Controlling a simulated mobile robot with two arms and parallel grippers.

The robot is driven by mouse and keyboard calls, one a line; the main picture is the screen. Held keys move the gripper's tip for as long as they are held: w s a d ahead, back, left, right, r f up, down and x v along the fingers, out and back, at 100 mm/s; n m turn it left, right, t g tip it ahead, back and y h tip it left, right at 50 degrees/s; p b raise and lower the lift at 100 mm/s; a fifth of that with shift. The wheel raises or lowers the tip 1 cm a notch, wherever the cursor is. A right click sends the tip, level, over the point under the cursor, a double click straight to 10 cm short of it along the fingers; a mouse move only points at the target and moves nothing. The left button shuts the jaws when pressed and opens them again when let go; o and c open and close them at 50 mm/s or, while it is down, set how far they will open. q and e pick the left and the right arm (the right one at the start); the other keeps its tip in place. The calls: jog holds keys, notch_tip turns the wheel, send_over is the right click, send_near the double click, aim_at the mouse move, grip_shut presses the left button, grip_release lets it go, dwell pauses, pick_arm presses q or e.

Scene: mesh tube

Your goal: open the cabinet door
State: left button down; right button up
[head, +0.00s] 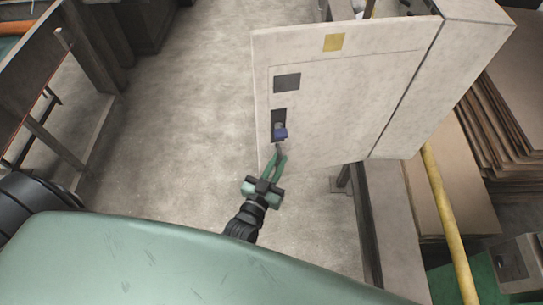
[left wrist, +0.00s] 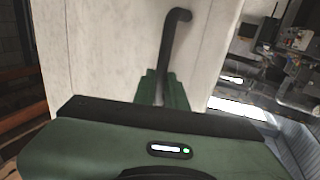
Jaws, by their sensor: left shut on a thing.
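The pale cabinet door (head: 350,95) fills the upper middle of the head view, with a yellow square and dark panels on its face. A dark gap separates it from the cabinet body (head: 465,45) on the right. The door's handle (head: 280,132) is near its left edge; in the left wrist view it is a dark, bent bar (left wrist: 174,35) on the pale face. My left gripper (head: 279,157) has its green fingers shut on the handle; they also show in the left wrist view (left wrist: 163,90). The handle's lower part is hidden between them. My right gripper is out of view.
Objects (head: 360,8) show behind the door's top edge. Stacked brown sheets (head: 500,120) and a yellow pole (head: 447,220) are at the right. A dark bench frame (head: 75,60) stands at the left. The floor (head: 170,110) left of the door is clear.

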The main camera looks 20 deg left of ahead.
pick_arm(q)
jog(key=shift+w+d+r, duration=0.1)
jog(key=shift+d+r, duration=0.15)
jog(key=shift+d, duration=0.4)
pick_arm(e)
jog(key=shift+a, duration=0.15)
pick_arm(q)
jog(key=c, duration=1.5)
grip_release()
jog(key=shift+w, duration=0.1)
jog(key=shift+o, duration=0.2)
jog(key=shift+f, duration=0.2)
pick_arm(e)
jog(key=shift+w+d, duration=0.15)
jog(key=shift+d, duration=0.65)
